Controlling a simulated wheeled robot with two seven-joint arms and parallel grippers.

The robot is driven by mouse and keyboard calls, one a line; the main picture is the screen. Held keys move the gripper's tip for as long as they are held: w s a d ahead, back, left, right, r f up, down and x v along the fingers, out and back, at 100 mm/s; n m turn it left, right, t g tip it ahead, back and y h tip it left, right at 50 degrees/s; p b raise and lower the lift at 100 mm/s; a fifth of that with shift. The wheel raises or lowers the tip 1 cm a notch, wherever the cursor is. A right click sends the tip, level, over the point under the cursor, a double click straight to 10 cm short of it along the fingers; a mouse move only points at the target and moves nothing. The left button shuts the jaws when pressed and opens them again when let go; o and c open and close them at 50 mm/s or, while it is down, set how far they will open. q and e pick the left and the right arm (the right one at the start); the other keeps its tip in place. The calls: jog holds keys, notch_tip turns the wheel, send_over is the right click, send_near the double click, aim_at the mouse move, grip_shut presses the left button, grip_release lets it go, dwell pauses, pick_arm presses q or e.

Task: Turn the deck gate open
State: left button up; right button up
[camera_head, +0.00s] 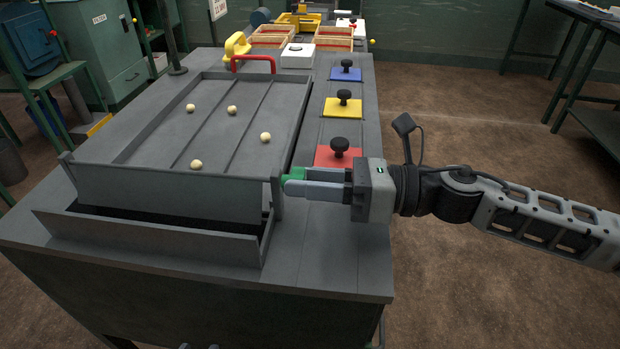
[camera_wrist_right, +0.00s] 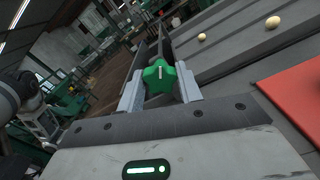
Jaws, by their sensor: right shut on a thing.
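The grey deck (camera_head: 180,130) is a shallow walled tray on the workbench, with several cream balls on it. Its front edge is closed by the gate (camera_head: 170,192), a grey upright panel that spans the near end. A green knob (camera_head: 292,174) sits at the gate's right end; it also shows star-shaped in the right wrist view (camera_wrist_right: 159,77). My right gripper (camera_head: 300,183) reaches in from the right and is shut on the green knob, with one finger on each side of it in the right wrist view (camera_wrist_right: 160,88). My left gripper is not in view.
A grey trough (camera_head: 150,236) lies below the gate. Red, yellow (camera_head: 343,108) and blue plates with black knobs line the bench right of the deck. A red handle (camera_head: 253,59) stands at the deck's far end. The bench's front right corner (camera_head: 340,270) is clear.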

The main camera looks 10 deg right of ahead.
jog(key=o, duration=1)
jog(key=shift+d+f, duration=0.1)
jog(key=shift+d, duration=0.2)
jog(key=b+v, duration=0.4)
jog(key=v, duration=0.6)
jog(key=shift+s+d+f, duration=0.1)
jog(key=shift+s+f, duration=0.05)
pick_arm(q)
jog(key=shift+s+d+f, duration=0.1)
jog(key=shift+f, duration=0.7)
pick_arm(e)
jog(key=v, duration=0.5)
jog(key=shift+r, duration=0.3)
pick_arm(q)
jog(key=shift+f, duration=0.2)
